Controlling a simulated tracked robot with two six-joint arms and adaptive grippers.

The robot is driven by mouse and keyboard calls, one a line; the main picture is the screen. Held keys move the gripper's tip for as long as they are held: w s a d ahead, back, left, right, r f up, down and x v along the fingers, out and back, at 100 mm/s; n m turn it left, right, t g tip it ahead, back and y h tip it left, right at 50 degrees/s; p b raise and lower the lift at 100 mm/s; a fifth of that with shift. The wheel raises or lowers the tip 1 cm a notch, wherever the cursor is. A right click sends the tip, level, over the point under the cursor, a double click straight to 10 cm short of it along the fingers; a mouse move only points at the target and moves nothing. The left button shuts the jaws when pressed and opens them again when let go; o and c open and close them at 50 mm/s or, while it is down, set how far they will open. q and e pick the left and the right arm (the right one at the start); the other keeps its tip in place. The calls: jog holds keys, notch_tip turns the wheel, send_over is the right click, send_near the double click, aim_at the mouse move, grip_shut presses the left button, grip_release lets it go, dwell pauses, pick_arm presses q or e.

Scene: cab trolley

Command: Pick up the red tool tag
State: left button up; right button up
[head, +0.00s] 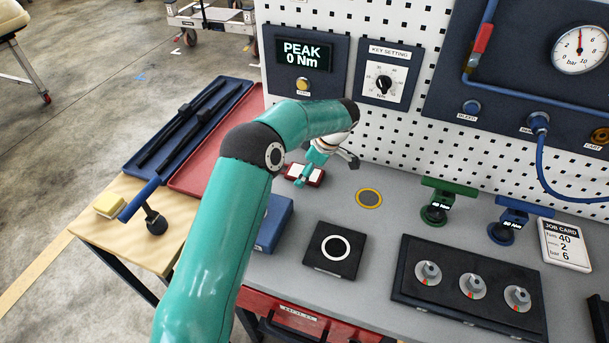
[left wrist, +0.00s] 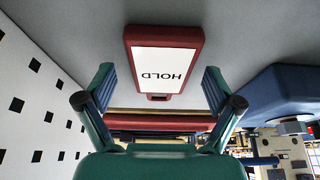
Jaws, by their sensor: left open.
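The red tool tag (head: 317,177) lies on the grey bench near the foot of the pegboard. It has a white face, which reads HOLD in the left wrist view (left wrist: 165,70). My left gripper (head: 322,168) is over the tag and partly hides it in the head view. In the left wrist view the left gripper (left wrist: 158,74) is open, with one teal finger on each side of the tag in the picture. I cannot tell how far the fingertips are from it. My right gripper is not in view.
A blue box (head: 274,222) and a black pad with a white ring (head: 335,268) stand in front of the tag. A yellow-rimmed disc (head: 368,198) lies to its right. The pegboard (head: 400,135) rises behind. A red tray (head: 215,137) is at the left.

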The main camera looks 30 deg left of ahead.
pick_arm(q)
jog(key=shift+f, duration=0.1)
dwell(0.3)
jog(key=c, duration=1.2)
jog(key=shift+r+p, duration=0.4)
jog(key=shift+p, duration=0.3)
jog(key=shift+c, duration=0.2)
notch_tip(320, 180, up, 20)
